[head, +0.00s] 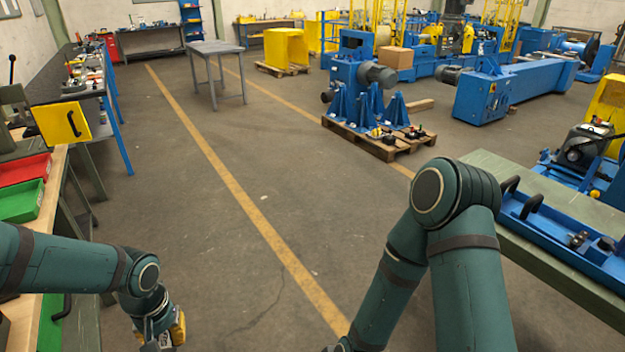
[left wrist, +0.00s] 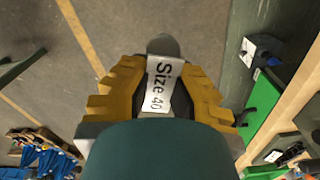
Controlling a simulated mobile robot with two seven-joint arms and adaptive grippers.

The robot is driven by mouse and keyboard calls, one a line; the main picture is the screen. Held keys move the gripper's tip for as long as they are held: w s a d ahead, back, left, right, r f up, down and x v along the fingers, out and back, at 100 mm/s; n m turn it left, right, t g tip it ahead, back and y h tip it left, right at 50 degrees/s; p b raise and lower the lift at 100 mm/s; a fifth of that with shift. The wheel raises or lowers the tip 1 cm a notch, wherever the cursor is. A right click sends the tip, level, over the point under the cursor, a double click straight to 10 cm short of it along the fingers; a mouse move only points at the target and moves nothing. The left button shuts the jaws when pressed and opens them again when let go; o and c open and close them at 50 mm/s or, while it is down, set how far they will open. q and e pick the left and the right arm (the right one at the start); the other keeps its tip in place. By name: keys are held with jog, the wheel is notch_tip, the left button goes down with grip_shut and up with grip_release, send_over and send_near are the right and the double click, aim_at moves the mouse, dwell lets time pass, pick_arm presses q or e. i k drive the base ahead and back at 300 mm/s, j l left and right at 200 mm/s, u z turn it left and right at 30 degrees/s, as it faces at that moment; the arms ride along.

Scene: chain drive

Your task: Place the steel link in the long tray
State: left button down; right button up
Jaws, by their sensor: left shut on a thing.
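My left gripper (head: 172,335) hangs low beside the left bench in the head view. In the left wrist view its yellow fingers (left wrist: 160,88) are shut on a grey steel piece, the steel link (left wrist: 164,45), which carries a white "Size 40" label. Much of the link is hidden by the fingers and the wrist. A long blue tray (head: 560,252) lies on the green-topped table at the right of the head view, far from the left gripper. My right arm crosses the lower middle; its gripper is out of view.
A red bin (head: 22,170) and a green bin (head: 22,203) stand on the left bench. Dark handles and small parts (head: 578,240) show at the blue tray. A pallet (head: 385,148) with blue stands sits farther off. The floor between bench and table is open.

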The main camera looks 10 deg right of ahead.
aim_at(538, 237)
jog(key=l+z, duration=0.1)
jog(key=z, duration=0.3)
jog(key=i+l+z, duration=0.1)
jog(key=z, duration=0.35)
jog(key=i+l+z, duration=0.1)
jog(key=z, duration=0.3)
jog(key=i+l+z, duration=0.1)
jog(key=z, duration=0.3)
jog(key=i+z, duration=0.25)
jog(key=z, duration=0.15)
jog(key=i+z, duration=0.15)
jog(key=z, duration=0.25)
jog(key=i+j+z, duration=0.15)
jog(key=i, duration=0.25)
jog(key=i+j+z, duration=0.15)
jog(key=i, duration=0.25)
jog(key=i+j+z, duration=0.15)
jog(key=i, duration=0.25)
